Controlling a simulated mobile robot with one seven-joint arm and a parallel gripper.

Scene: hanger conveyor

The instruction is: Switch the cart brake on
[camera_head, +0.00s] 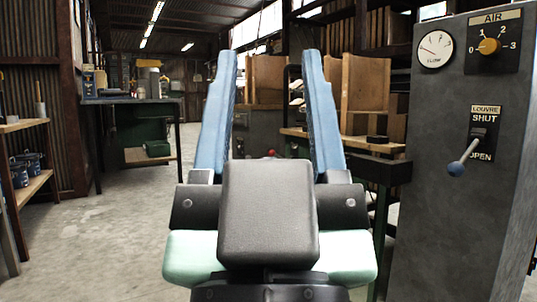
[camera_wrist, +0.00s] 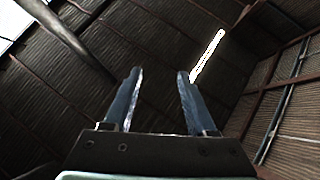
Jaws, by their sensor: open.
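My gripper (camera_head: 268,60) is open and empty, its two blue fingers pointing up and apart in the head view. In the wrist view my gripper (camera_wrist: 158,72) also shows open, with only the roof and wall behind it. A small red knob (camera_head: 271,153) shows low between the fingers in the head view, beyond my gripper. A grey box-like surface (camera_head: 259,126) stands behind it. I cannot tell whether the knob belongs to the cart brake. No cart or brake is clearly recognisable, and my gripper and wrist hide much of the middle.
A grey panel (camera_head: 440,200) stands close at right, with a dial gauge (camera_head: 435,49), an AIR knob (camera_head: 489,46) and a louvre lever (camera_head: 465,157). A workbench (camera_head: 130,101) is at back left, shelves (camera_head: 28,189) at far left. The concrete floor (camera_head: 100,235) between is clear.

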